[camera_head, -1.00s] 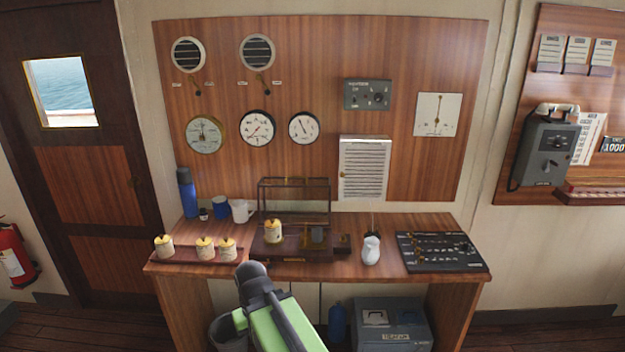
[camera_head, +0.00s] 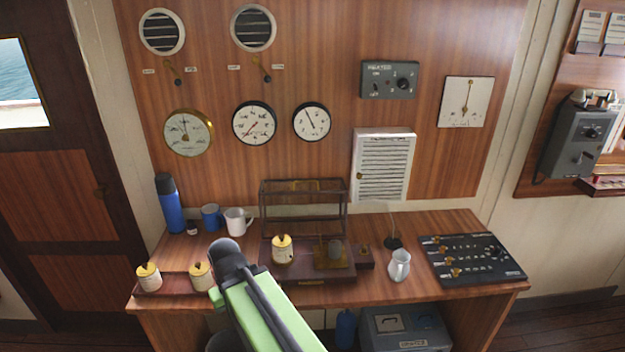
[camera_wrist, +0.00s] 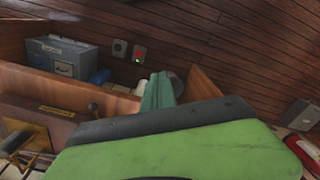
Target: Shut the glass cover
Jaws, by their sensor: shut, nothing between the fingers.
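The glass cover (camera_head: 303,197) is a clear box with a thin dark frame. It stands raised open at the back of a dark wooden instrument base (camera_head: 312,278) on the desk. In the wrist view my gripper (camera_wrist: 158,85) shows as shut, empty teal fingers, apart from the cover, which I cannot make out there.
A tray (camera_head: 168,289) with yellow-lidded jars lies at the desk's left, partly hidden by my arm. A blue flask (camera_head: 169,205) and mugs (camera_head: 237,221) stand behind.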

